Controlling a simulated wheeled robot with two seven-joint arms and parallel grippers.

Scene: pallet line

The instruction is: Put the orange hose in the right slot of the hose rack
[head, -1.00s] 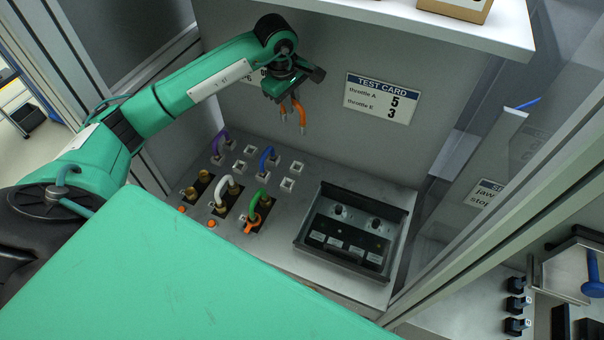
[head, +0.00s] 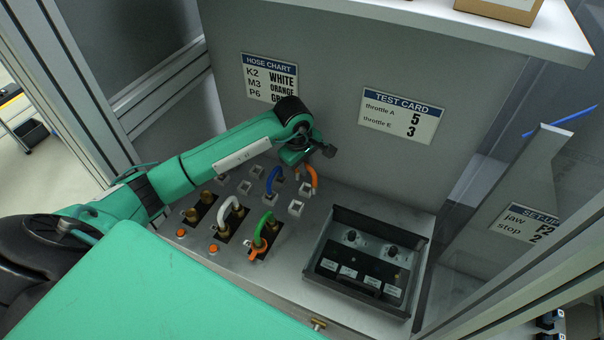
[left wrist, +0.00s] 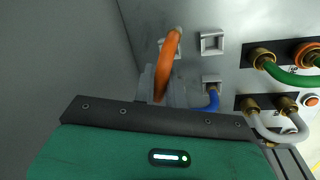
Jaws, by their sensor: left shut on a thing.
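The orange hose (head: 313,178) is a short curved piece, held by my left gripper (head: 302,158) above the rack's far right side. It also shows in the left wrist view (left wrist: 168,70), with its visible end close over a pale square socket. I cannot tell whether that end is in the socket. The hose rack has pale square sockets in two rows; the right slot's front socket (head: 296,208) is empty. A blue hose (head: 273,180) stands in the slot just left of it. My left arm hides part of the rack's left side. My right gripper is not in view.
A white hose (head: 229,204) and a green hose (head: 262,228) are on brass fittings in front of the rack. A dark open panel box (head: 366,260) stands to the right. The back wall carries a hose chart (head: 270,77) and a test card (head: 401,115).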

